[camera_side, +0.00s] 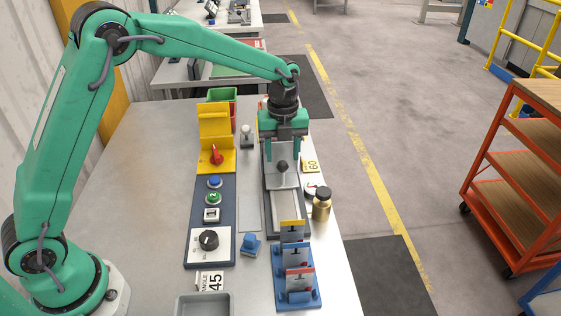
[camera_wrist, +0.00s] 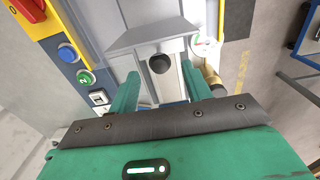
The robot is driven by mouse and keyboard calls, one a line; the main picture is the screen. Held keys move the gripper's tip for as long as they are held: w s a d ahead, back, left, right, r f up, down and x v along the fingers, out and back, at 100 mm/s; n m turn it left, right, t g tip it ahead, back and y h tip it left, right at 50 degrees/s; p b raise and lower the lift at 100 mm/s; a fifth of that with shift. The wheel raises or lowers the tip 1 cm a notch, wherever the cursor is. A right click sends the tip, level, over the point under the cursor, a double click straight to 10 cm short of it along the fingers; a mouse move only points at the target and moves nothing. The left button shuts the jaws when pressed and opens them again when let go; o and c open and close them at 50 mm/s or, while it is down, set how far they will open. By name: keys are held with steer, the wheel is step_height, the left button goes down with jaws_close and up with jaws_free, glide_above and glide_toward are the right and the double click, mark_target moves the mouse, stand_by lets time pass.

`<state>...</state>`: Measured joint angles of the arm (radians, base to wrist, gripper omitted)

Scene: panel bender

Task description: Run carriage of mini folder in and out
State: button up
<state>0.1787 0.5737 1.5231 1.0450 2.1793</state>
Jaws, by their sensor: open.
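The mini folder (camera_side: 290,208) is a long narrow grey device along the right part of the bench. Its carriage (camera_side: 282,180) is a light grey plate with a dark round knob (camera_side: 282,166) on top. The knob also shows in the wrist view (camera_wrist: 160,64), just beyond my fingertips. My gripper (camera_side: 282,156) points down over the carriage, with its green fingers open on either side of the knob. In the wrist view my gripper (camera_wrist: 163,85) shows a wide gap between the fingers, with nothing held. I cannot tell whether a finger touches the knob.
A dark blue control panel (camera_side: 211,222) with buttons and a dial stands left of the folder. A brass weight (camera_side: 321,204) stands close on the right. The left bench top is clear.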

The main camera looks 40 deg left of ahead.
mark_target(282, 173)
steer(key=shift+f, duration=3.65)
